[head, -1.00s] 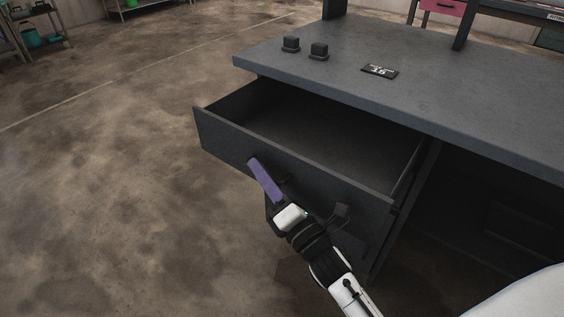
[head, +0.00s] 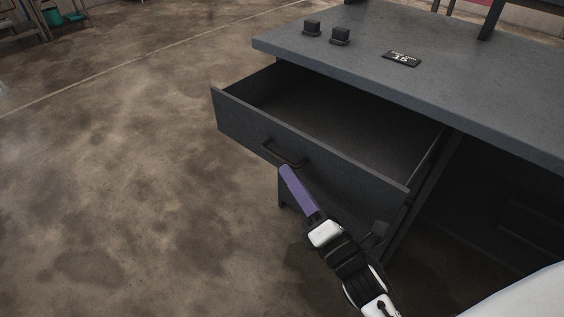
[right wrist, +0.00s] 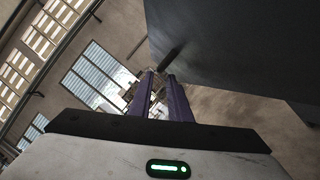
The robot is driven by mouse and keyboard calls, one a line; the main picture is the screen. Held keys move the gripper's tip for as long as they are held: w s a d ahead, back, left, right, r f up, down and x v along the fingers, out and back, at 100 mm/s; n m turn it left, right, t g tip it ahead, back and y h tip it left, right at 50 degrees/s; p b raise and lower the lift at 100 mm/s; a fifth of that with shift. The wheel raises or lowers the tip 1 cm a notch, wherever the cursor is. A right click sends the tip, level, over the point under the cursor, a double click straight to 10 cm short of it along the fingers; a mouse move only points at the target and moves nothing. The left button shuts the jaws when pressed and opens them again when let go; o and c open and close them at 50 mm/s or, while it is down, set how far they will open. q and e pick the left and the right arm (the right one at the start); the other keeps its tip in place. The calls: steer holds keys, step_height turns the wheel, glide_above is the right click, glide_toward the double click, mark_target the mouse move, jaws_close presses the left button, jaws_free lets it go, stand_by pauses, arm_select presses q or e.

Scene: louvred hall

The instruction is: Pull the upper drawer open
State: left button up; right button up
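The upper drawer (head: 310,150) of the dark grey desk stands pulled well out, and its empty inside shows in the head view. Its dark bar handle (head: 283,153) is on the front panel. My right gripper (head: 286,170), with purple fingers, is just in front of and below the handle, apart from it. In the right wrist view the two fingers (right wrist: 160,77) are parted with nothing between them, and the handle (right wrist: 173,53) lies beyond their tips. My left gripper is not in view.
The desktop (head: 440,75) overhangs the drawer and carries two small black blocks (head: 326,33) and a dark number plate (head: 401,59). Open concrete floor (head: 120,180) lies to the left. A shelf with a teal container (head: 52,17) stands far at the upper left.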

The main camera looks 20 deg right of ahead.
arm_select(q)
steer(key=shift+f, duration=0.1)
arm_select(e)
steer(key=v, duration=0.3)
steer(key=shift+s, duration=0.3)
